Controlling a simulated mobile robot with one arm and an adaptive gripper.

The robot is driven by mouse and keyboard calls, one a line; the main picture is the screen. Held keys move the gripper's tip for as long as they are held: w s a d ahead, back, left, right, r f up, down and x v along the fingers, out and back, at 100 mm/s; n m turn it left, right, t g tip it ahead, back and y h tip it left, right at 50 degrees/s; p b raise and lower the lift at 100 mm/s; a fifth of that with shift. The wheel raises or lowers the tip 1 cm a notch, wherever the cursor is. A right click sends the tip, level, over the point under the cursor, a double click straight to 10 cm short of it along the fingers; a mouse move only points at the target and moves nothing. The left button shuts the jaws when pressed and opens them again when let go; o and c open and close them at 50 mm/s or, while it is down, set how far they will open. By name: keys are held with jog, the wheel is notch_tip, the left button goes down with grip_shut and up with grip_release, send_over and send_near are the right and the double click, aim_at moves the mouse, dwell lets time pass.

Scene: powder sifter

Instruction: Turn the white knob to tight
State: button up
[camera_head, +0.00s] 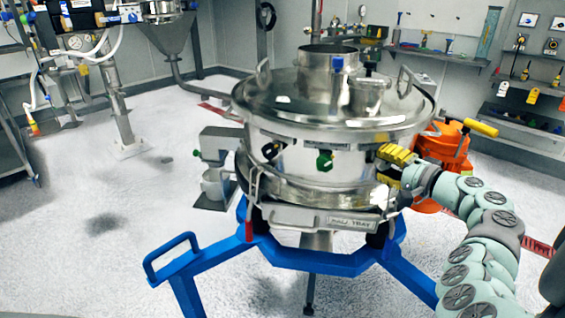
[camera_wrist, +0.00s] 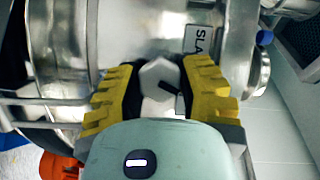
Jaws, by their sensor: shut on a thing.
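The white knob (camera_wrist: 158,74) is a pale, faceted knob with a dark pointer, on the side of the steel sifter (camera_head: 335,105). My gripper (camera_wrist: 160,88) has its yellow ridged fingers on both sides of the knob and is shut on it. In the head view my gripper (camera_head: 397,155) is at the right side of the sifter drum, and the knob is hidden behind the fingers. A green knob (camera_head: 324,161) and a black knob (camera_head: 271,150) sit on the drum's front.
The sifter stands on a blue frame (camera_head: 325,262). An orange machine with a yellow handle (camera_head: 480,128) stands close behind my gripper. In the wrist view a partly hidden label (camera_wrist: 197,39) is beside the knob. Open floor (camera_head: 100,185) lies to the left.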

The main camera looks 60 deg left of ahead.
jog(key=m+y+b, duration=0.1)
jog(key=m, duration=0.2)
jog(key=shift+f+m+y, duration=0.1)
jog(key=shift+m+y, duration=0.2)
jog(key=shift+m, duration=0.1)
dwell(0.5)
jog(key=o, duration=1.2)
jog(key=d, duration=1.2)
jog(key=shift+w+f, duration=0.3)
jog(key=shift+w, duration=0.05)
